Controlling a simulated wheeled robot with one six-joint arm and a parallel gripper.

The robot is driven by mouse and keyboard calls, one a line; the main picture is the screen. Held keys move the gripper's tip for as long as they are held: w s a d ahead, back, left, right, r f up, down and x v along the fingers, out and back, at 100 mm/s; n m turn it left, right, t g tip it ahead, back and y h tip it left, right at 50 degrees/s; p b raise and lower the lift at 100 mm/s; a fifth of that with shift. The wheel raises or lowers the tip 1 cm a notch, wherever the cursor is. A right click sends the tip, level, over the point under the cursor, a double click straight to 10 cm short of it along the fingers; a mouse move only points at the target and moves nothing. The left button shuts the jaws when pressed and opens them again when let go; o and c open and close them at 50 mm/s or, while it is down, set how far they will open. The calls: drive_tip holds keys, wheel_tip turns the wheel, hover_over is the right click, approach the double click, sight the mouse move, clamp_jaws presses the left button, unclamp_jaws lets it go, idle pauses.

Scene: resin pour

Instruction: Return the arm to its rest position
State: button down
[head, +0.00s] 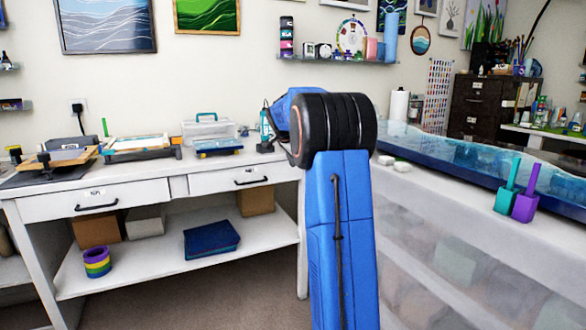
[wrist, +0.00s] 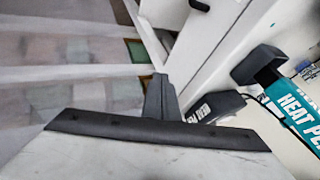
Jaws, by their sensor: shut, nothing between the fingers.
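My blue arm rises through the middle of the head view, with its black ribbed joint at the top. My gripper is hidden behind the arm in that view. In the wrist view my gripper (wrist: 160,82) shows as dark fingers standing together, shut with nothing between them. A teal tool marked HEAT PE (wrist: 290,108) lies to the right of the fingers, apart from them. It appears to be the teal tool (head: 265,126) just left of my arm in the head view.
A white workbench (head: 130,195) with trays and frames stands at the left. At the right, a white table carries a long blue resin piece (head: 470,158), a teal cup (head: 508,199) and a purple cup (head: 525,207). Carpeted floor (head: 200,292) is clear below the bench.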

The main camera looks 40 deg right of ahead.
drive_tip(key=shift+v, duration=1.45)
drive_tip(key=s+a+f+n+y, duration=0.1)
drive_tip(key=s+a+n, duration=0.4)
drive_tip(key=s+a, duration=0.7)
drive_tip(key=s+a+n+y, duration=0.2)
drive_tip(key=s+a+n, duration=0.4)
drive_tip(key=a, duration=0.9)
drive_tip(key=s+a+f+n+y, duration=0.1)
drive_tip(key=s+a+f+n, duration=0.2)
drive_tip(key=s, duration=0.6)
drive_tip(key=s+a+f+n+y, duration=0.1)
drive_tip(key=s+a+f+n, duration=0.2)
drive_tip(key=s+a+f, duration=0.4)
drive_tip(key=s+a+f+n+y, duration=0.1)
drive_tip(key=s+a+f+n, duration=0.2)
drive_tip(key=s+a, duration=0.3)
drive_tip(key=s+f, duration=0.1)
drive_tip(key=s, duration=0.3)
drive_tip(key=shift+s+a+f+t, duration=0.2)
drive_tip(key=shift+s+f+t, duration=0.1)
drive_tip(key=shift+s+f, duration=0.1)
